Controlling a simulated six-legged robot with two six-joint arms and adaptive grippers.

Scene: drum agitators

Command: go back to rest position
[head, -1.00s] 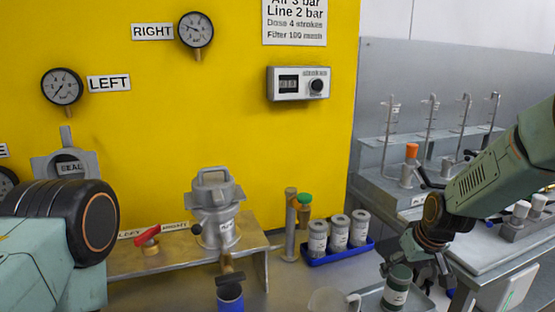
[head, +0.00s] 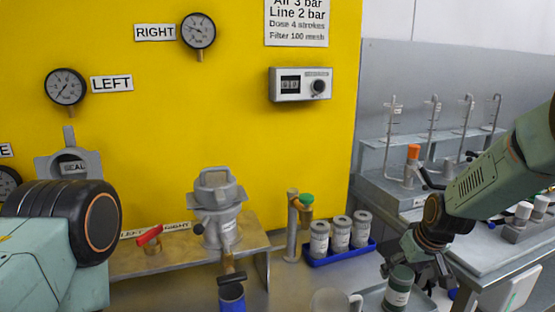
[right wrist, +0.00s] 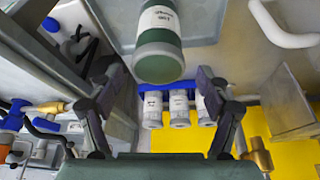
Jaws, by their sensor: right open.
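My right gripper (head: 428,272) is at the lower right of the head view, at the end of my green arm. In the right wrist view its two fingers (right wrist: 160,90) are spread wide with nothing between them. A green container with a white label (head: 398,288) stands upright on a grey tray (head: 372,297) beside the right gripper. The container (right wrist: 160,40) also shows in the right wrist view, beyond the fingertips and apart from them. My left arm's thick joint fills the lower left of the head view; its gripper is out of view.
A blue rack (head: 345,255) of labelled cans stands left of the right gripper. A bench (head: 500,250) with stands and bottles lies at the right. A metal vessel (head: 216,210) stands on a shelf.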

